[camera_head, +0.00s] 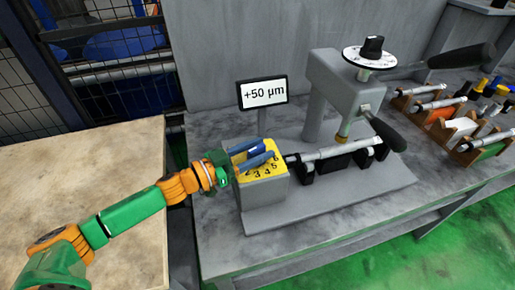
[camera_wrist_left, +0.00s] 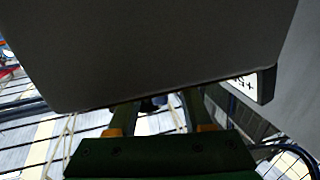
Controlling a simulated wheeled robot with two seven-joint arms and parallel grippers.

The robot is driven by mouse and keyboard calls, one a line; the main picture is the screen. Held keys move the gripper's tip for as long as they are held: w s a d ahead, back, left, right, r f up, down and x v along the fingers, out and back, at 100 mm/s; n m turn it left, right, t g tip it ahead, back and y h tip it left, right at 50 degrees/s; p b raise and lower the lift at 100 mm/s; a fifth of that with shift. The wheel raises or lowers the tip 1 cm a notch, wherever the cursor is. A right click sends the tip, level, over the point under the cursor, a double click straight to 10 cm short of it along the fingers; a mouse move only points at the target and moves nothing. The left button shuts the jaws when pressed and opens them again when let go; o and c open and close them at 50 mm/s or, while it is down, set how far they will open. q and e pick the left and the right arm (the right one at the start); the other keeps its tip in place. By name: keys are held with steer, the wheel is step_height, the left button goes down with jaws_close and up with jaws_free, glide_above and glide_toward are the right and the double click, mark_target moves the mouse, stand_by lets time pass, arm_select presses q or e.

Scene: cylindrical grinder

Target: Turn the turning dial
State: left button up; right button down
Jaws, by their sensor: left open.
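A grey box with a yellow numbered face (camera_head: 265,169) stands at the left end of the grey machine base. My left gripper (camera_head: 262,154) comes in from the left, with its two blue fingers apart over the yellow face. The fingers hide the middle of the face, so I cannot tell whether they touch a knob there. A black knob on a white round scale (camera_head: 362,59) sits on top of the machine, away from the gripper. In the left wrist view, a large grey surface (camera_wrist_left: 150,50) hides the fingertips. My right gripper is not in view.
A sign reading "+50 µm" (camera_head: 262,92) stands just behind the box. Racks with several tools (camera_head: 450,118) stand at the far right. A bare tabletop (camera_head: 90,165) is at left.

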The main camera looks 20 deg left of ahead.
arm_select(q)
steer(key=shift+w, duration=0.1)
jaws_close()
steer(key=shift+r+n+t+y+p, duration=0.1)
steer(key=shift+n+t+y+p, duration=0.6)
steer(key=shift+y, duration=0.2)
steer(key=shift+n+t+y+p, duration=0.4)
steer(key=shift+n+y, duration=0.3)
steer(key=shift+y, duration=0.1)
steer(key=shift+n+t+y, duration=0.5)
steer(key=shift+n+y, duration=0.1)
steer(key=shift+y, duration=0.4)
steer(key=shift+a+n+t+y+p, duration=0.1)
steer(key=shift+n+t+y+p, duration=0.3)
steer(key=shift+n+y, duration=0.6)
steer(key=shift+y, duration=0.5)
jaws_free()
